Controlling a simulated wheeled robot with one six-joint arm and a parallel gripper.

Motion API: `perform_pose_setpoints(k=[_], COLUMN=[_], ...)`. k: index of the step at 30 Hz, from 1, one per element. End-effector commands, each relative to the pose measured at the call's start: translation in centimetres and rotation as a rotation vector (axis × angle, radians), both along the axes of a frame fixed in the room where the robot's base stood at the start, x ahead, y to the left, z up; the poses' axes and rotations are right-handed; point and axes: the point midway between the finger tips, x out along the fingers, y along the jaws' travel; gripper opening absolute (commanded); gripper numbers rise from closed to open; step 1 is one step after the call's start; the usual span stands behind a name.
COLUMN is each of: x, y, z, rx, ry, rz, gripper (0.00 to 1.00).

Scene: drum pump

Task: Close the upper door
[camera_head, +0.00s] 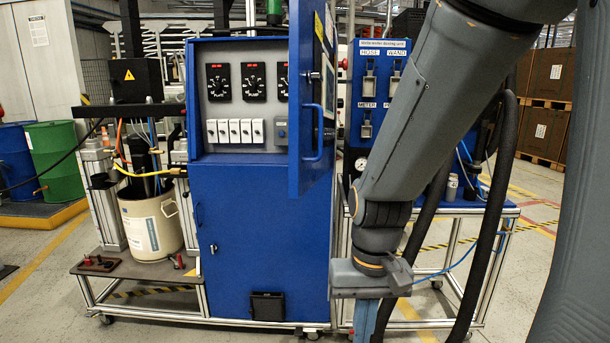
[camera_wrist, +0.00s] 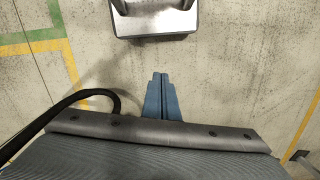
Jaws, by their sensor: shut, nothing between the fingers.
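The upper door (camera_head: 308,95) of the blue cabinet stands open in the head view, swung out towards me on its right-hand hinge side. It has a blue bar handle (camera_head: 314,132). Behind it the open upper compartment (camera_head: 232,90) shows dials and a row of white switches. The lower blue door (camera_head: 245,230) is shut. My gripper (camera_head: 364,322) hangs low, right of the cabinet, apart from the door, pointing down. In the wrist view my gripper (camera_wrist: 160,77) has its blue fingers together, empty, over bare floor.
A blue dosing panel (camera_head: 381,75) and bench stand behind my arm at the right. A white bucket (camera_head: 151,225) on a low shelf and a green drum (camera_head: 54,160) are at the left. A metal-topped object (camera_wrist: 155,20) lies beyond my fingers in the wrist view.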

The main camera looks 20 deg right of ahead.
Motion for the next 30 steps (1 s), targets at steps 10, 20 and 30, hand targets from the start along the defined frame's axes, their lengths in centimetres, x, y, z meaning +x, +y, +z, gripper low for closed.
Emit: perform_pose_setpoints(k=[10,20,30], x=[2.5,11.0,12.7], y=[0.8,-7.9,-9.6], z=[9.2,22.9,25.7], rx=[0.578,1.296,1.455], ry=[0.49,0.828,0.883], rz=[-1.065,-1.53,-1.553], gripper=[0.0,0.0,0.0])
